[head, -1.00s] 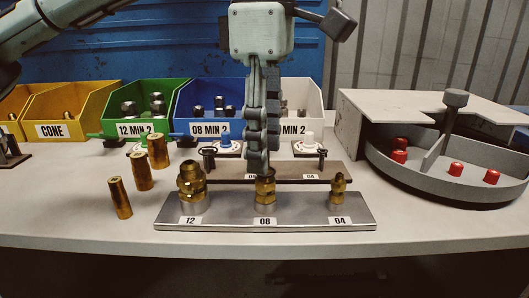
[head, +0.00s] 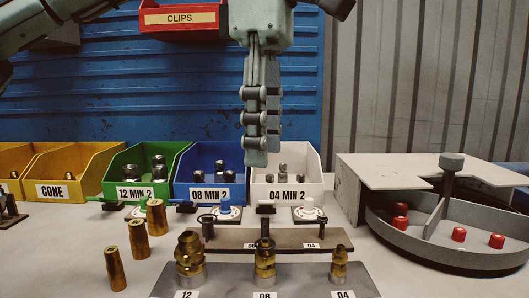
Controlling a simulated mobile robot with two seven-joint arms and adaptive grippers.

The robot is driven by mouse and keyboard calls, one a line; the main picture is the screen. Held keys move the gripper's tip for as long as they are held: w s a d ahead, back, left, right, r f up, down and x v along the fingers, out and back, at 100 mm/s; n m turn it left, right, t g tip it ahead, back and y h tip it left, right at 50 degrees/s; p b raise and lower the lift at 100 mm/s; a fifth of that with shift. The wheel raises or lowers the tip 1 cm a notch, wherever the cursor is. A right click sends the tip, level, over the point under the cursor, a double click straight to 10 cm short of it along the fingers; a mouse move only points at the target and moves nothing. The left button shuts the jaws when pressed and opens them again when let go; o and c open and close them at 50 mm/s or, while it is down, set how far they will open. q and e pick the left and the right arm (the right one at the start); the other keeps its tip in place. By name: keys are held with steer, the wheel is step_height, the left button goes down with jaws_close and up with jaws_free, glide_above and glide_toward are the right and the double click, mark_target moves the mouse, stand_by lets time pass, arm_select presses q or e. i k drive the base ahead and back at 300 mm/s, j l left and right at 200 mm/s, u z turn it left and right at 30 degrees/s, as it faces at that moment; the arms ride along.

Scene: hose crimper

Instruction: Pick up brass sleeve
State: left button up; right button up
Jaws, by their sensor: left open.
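Three plain brass sleeves stand upright on the table at the left: a front one (head: 114,268), a middle one (head: 139,239) and a back one (head: 156,217). Stepped brass fittings stand on a grey plate (head: 220,275) at marks 12 (head: 189,256), 08 (head: 265,262) and 04 (head: 339,266). My left gripper (head: 257,157) points down, seen edge-on, open and empty. In the picture it lies in front of the blue and white bins, above the 08 fitting and apart from it, to the right of the sleeves. My right gripper is not in view.
Yellow (head: 90,166), green (head: 118,163), blue (head: 181,166) and white (head: 312,170) bins line the back. A brown rack (head: 230,241) with small posts stands behind the plate. A round grey tray (head: 440,254) with red pieces is at right.

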mark_target(138, 237)
steer(key=k, duration=1.5)
